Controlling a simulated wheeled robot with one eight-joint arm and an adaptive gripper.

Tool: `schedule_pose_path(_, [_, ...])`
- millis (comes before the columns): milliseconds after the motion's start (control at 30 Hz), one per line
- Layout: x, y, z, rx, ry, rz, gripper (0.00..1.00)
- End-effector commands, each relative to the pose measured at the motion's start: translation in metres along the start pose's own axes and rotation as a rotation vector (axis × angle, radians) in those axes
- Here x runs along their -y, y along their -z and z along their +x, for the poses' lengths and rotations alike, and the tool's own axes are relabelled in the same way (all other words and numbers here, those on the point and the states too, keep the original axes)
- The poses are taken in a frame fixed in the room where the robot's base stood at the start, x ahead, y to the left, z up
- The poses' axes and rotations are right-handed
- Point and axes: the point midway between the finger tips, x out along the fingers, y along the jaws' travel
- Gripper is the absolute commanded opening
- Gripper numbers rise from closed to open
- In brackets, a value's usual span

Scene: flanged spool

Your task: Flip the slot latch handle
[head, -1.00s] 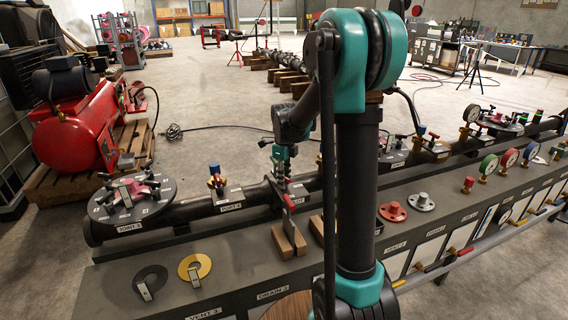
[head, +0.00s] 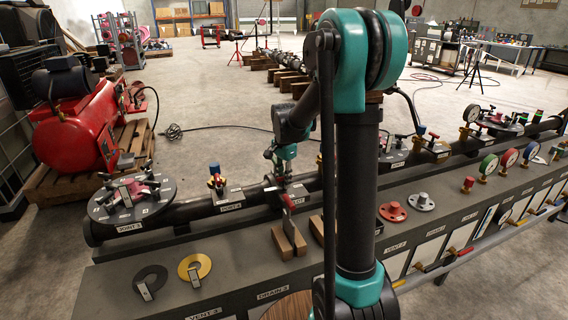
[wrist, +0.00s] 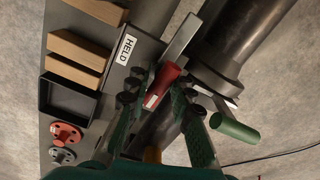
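The slot latch has a red handle (wrist: 163,80) on a flat grey metal bar (wrist: 182,37), beside the dark pipe. A white label reading HELD (wrist: 126,49) lies just left of it in the wrist view. My gripper (wrist: 164,82) has its green, black-jointed fingers drawn in close on either side of the red handle, and they look shut on it. The exact contact at the pads is hard to see. In the head view the gripper (head: 282,178) is over the latch, above the red handle (head: 289,201), and its fingers are partly hidden.
Wooden blocks (wrist: 78,58) and a black tray (wrist: 68,97) lie left of the latch. A green cylindrical grip (wrist: 234,127) is close to the right finger. The large pipe (wrist: 232,35) runs alongside. Valves and a flanged disc (head: 132,205) stand along the pipe at left.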

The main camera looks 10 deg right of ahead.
Motion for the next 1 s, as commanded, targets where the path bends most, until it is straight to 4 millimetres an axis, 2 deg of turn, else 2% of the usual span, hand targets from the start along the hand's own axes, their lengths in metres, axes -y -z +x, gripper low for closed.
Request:
schedule_pose_path(167, [0.000,0.000,0.000,0.000,0.000,-0.084,0.20])
schedule_pose_path(500, [0.000,0.000,-0.002,0.000,0.000,0.167,0.20])
schedule_pose_path(700, [0.000,0.000,-0.043,0.000,0.000,0.160,0.20])
schedule_pose_path(800, [0.000,0.000,-0.057,0.000,0.000,0.160,0.20])
schedule_pose_path(1000, [0.000,0.000,-0.070,0.000,0.000,0.159,0.20])
